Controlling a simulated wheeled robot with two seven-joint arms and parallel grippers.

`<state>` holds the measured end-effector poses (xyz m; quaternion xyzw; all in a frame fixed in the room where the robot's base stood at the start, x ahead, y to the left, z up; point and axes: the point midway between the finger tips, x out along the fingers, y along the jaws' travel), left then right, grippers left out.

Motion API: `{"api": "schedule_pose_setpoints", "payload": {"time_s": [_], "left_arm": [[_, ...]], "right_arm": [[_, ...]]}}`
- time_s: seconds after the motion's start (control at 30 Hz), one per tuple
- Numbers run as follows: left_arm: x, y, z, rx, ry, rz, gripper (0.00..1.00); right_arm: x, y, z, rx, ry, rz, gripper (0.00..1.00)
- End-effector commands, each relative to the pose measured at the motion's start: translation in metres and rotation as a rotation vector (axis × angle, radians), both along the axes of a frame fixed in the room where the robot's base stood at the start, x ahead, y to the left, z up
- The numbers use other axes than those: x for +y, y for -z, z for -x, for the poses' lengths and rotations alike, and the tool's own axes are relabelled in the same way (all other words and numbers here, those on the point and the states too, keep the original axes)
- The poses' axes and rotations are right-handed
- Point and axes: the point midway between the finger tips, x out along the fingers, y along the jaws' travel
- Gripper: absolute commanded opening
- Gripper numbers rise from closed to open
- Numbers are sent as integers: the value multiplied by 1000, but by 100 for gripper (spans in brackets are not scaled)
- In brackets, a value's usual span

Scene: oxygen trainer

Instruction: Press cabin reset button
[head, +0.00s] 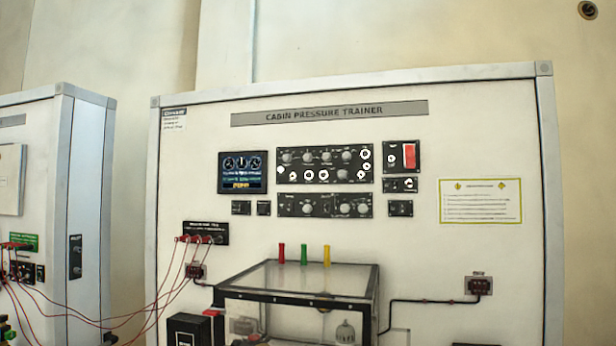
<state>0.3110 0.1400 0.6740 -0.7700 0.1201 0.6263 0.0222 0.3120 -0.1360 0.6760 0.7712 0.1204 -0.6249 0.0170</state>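The cabin pressure trainer (390,230) is a large white panel in a grey frame, facing me. Its dark control panels (322,165) carry several round knobs, with a lit display (242,172) to their left. A small panel with a red part (409,156) sits at upper right. Small dark modules lie below the display (241,208) and below the red part (400,208). The labels are too small to read, so I cannot tell which control is the cabin reset button. Neither of my grippers is in view.
A clear box (300,278) with a dark frame projects at the bottom, with red, green and yellow pieces on top (304,254). Red cables (160,300) hang from a socket block (205,233) to another trainer (85,200) at left. The upper panel front is unobstructed.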

Motion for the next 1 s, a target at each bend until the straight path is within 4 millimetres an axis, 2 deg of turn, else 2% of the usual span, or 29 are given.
{"api": "schedule_pose_setpoints", "payload": {"time_s": [0.6, 1.0], "left_arm": [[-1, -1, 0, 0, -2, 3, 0], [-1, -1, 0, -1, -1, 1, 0]], "right_arm": [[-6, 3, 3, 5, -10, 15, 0], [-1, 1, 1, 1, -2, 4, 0]]}}
